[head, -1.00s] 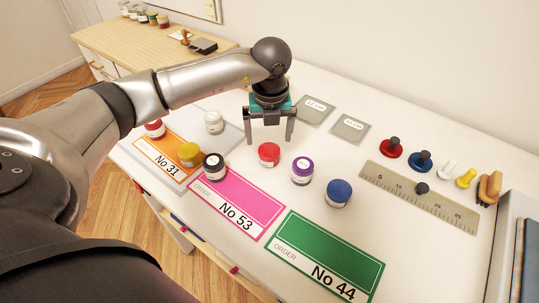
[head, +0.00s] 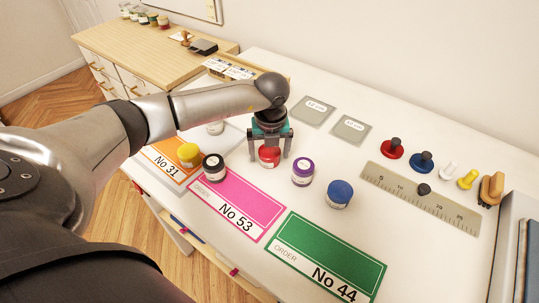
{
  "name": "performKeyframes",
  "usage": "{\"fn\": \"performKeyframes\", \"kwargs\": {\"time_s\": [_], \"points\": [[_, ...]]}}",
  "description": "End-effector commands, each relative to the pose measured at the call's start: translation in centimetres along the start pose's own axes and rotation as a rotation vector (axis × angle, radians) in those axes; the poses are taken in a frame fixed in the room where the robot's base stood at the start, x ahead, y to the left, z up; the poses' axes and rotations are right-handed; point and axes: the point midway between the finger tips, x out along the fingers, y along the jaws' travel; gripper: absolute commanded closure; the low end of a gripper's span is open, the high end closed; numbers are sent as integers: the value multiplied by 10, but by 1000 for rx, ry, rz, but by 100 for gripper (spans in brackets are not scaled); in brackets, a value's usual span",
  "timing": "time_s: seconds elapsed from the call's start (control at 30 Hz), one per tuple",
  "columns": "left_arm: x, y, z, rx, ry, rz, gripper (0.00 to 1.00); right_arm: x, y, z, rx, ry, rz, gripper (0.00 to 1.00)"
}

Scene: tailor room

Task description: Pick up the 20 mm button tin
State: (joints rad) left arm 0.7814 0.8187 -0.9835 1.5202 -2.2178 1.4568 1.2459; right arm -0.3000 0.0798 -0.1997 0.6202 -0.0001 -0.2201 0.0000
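Several small round tins stand on the white table, their labels too small to read for size. The red-lidded tin (head: 269,157) is upright near the middle. My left gripper (head: 270,157) points down over it, open, one finger on each side; I see no clear contact. A purple-lidded tin (head: 302,172) and a blue-lidded tin (head: 339,194) stand to its right. A black-lidded tin (head: 214,168) is on the edge of the pink No 53 card, and a yellow-lidded tin (head: 189,154) on the orange card. My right gripper is out of view.
The pink card (head: 244,209), green No 44 card (head: 325,257) and orange No 31 card (head: 165,164) lie along the front. A wooden side table (head: 150,58) is at back left.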

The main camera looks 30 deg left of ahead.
Motion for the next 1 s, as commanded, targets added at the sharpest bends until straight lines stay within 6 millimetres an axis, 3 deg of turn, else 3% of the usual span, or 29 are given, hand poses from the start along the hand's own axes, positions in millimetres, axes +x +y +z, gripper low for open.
{"fn": "performKeyframes", "kwargs": {"time_s": [0.07,0.73,1.0], "points": [[0,0,0,0,0,0,17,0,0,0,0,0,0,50],[-1,0,0,0,-1,-1,92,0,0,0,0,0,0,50],[-2,0,1,-1,-1,-2,92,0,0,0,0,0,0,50]]}}
